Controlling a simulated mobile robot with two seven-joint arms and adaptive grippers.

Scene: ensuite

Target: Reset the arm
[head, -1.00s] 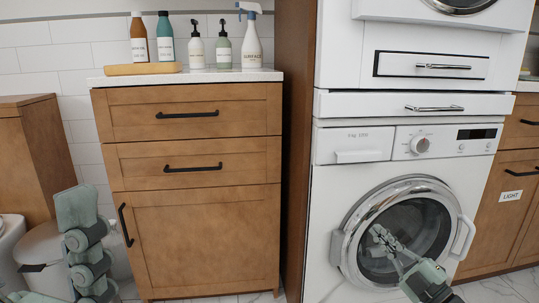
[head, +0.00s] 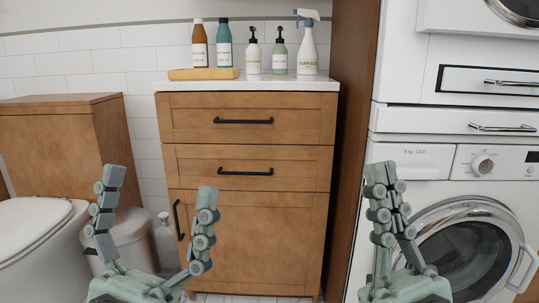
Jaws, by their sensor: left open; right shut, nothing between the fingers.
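My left gripper (head: 156,192) is at the lower left with its fingers up and spread wide, and nothing is between them. It is in front of the wooden cabinet (head: 247,232) and a bin (head: 132,236), apart from both as far as I can tell. My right gripper (head: 386,172) is at the lower right with its fingers up and together, empty. The lower parts of both arms are out of the picture.
Bottles stand on the white counter (head: 300,85), among them a spray bottle (head: 309,50) and two on a wooden tray (head: 204,74). A toilet (head: 38,235) is at the left. The washing machine's round door (head: 462,250) is shut at the right.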

